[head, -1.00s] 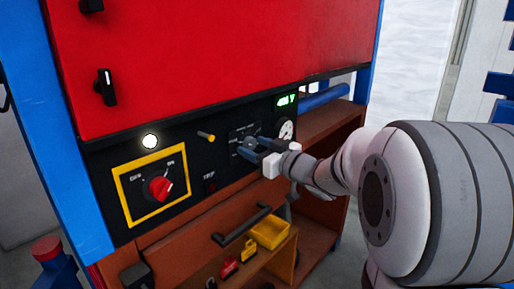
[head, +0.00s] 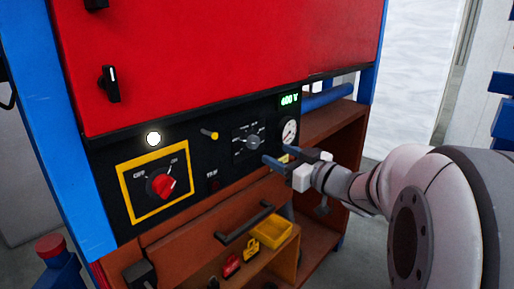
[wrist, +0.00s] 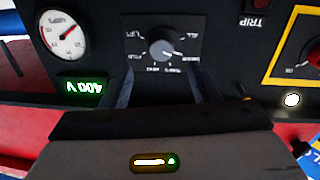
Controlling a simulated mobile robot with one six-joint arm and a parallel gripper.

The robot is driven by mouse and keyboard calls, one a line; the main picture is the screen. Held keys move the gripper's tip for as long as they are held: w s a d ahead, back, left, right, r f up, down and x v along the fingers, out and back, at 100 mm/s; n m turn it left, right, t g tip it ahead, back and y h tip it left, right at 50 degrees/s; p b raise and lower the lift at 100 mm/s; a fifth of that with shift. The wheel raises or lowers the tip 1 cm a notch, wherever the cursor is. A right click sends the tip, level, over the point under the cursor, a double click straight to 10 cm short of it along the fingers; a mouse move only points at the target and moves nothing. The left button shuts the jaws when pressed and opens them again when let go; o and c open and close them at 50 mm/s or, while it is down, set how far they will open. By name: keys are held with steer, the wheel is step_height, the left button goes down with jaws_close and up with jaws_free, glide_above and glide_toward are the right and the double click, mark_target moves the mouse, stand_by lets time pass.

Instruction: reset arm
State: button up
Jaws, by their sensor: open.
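My gripper (head: 283,160) is open and empty in front of the black panel, just below and right of the grey selector knob (head: 253,142). In the wrist view, my gripper (wrist: 163,78) has its two fingers apart below the knob (wrist: 163,49) in the picture, with the knob clear beyond them. The knob has a ring of white labels around it. My arm comes in from the right in the head view.
The panel holds a round gauge (head: 289,130), a green 400 V display (head: 289,101), a red rotary switch (head: 161,185) in a yellow frame and a lit white lamp (head: 153,139). Below are an open drawer with a yellow bin (head: 271,231) and a red padlock (head: 232,265).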

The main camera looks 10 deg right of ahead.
steer(key=s+d+f+m+g+h, duration=0.45)
steer(key=f+m+h, duration=0.25)
steer(key=h, duration=0.5)
steer(key=s+a+f+g+p, duration=0.1)
steer(key=s+a+f+g, duration=0.2)
steer(key=s, duration=0.6)
step_height(320, 180, down, 3)
steer(key=shift+s+a+f+m+g+y, duration=0.15)
steer(key=shift+a+m+g+y, duration=0.2)
steer(key=shift+g, duration=0.6)
steer(key=s+a+g, duration=0.1)
steer(key=s, duration=0.1)
steer(key=s+a+f+g+y, duration=0.1)
steer(key=s+a, duration=0.1)
steer(key=s, duration=0.1)
steer(key=s+a+f+g+y, duration=0.1)
steer(key=s, duration=0.2)
steer(key=shift+a+f+g, duration=0.15)
steer(key=shift+a+g, duration=0.15)
steer(key=shift+a, duration=0.05)
steer(key=shift+c, duration=0.3)
